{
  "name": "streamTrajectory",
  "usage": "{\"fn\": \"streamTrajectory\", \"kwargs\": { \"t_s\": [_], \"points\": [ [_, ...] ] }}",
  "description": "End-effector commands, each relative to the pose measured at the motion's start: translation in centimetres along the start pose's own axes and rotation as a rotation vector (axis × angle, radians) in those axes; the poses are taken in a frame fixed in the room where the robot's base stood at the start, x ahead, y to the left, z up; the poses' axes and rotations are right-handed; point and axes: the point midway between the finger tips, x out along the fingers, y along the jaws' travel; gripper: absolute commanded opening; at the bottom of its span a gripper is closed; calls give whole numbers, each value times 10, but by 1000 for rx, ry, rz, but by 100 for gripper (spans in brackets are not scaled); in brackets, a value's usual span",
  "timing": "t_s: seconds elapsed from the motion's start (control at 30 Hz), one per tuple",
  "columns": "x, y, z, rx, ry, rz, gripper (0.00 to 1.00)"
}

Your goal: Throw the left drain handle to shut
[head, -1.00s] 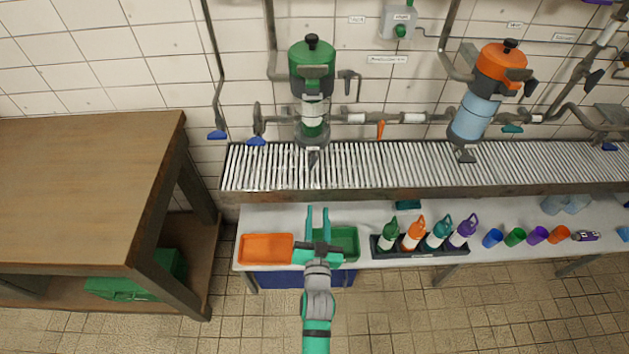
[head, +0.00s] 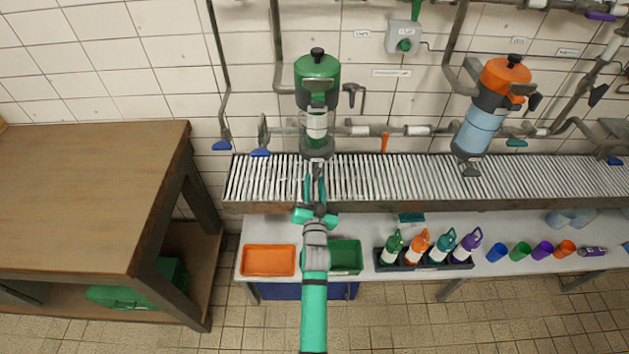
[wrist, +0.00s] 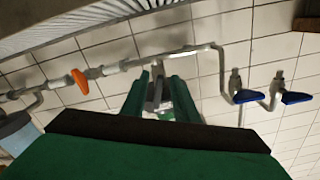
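The green vessel (head: 317,85) hangs on the tiled wall above the slatted rack, at left of centre in the head view. Its drain handle, a dark grey lever below the spout, is mostly hidden behind my fingers in the head view. My gripper (head: 315,180) is raised in front of it, over the rack. In the wrist view a grey part, likely this handle (wrist: 157,92), shows between my two green fingers. The fingers look apart; I see no clear grip on it. The right drain handle (head: 470,169) hangs under the blue vessel (head: 479,130).
The slatted rack (head: 400,178) runs below the vessels. An orange lever (head: 385,143) and blue handles (head: 222,145) sit on nearby pipes. Below are an orange tray (head: 268,260), a green tray (head: 347,256) and several bottles (head: 428,247). A wooden table (head: 85,200) stands left.

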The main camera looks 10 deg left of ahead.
Motion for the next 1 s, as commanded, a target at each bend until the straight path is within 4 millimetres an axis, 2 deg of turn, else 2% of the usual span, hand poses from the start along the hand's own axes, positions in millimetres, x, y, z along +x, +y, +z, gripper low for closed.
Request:
{"fn": "streamTrajectory", "kwargs": {
  "t_s": [0.2, 0.47, 0.5, 0.6, 1.0],
  "points": [
    [13, 0, 0, 0, -1, 0, 27],
    [14, 0, 0, 0, -1, 0, 27],
    [14, 0, 0, 0, -1, 0, 23],
    [13, 0, 0, 0, -1, 0, 0],
    [13, -1, 0, 35, -1, 0, 0]
  ]
}}
